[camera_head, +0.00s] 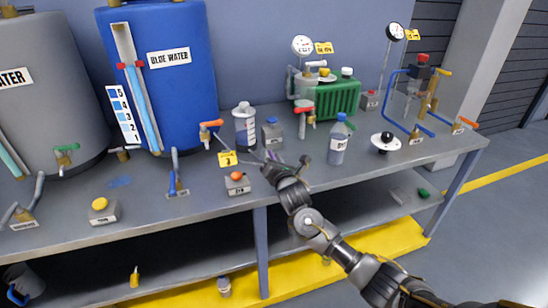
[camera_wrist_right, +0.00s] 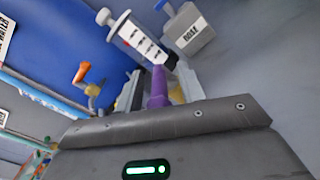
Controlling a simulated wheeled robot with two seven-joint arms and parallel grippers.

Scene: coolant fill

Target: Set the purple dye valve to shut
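The purple dye valve shows as a purple handle (camera_wrist_right: 158,88) in the right wrist view, standing up between the fingers of my right gripper (camera_wrist_right: 160,92). A finger is on each side of the handle, and there seems to be a gap on both sides. In the head view, my right gripper (camera_head: 272,162) reaches over the bench near the front edge and hides most of the valve; only a little purple shows at its tip. The valve's body and its shut mark are hidden. My left gripper is not in view.
An orange-handled tap (camera_head: 210,126) is on the blue tank (camera_head: 180,90). A box with an orange button (camera_head: 237,183) sits left of the gripper, a blue-capped bottle (camera_head: 338,142) right.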

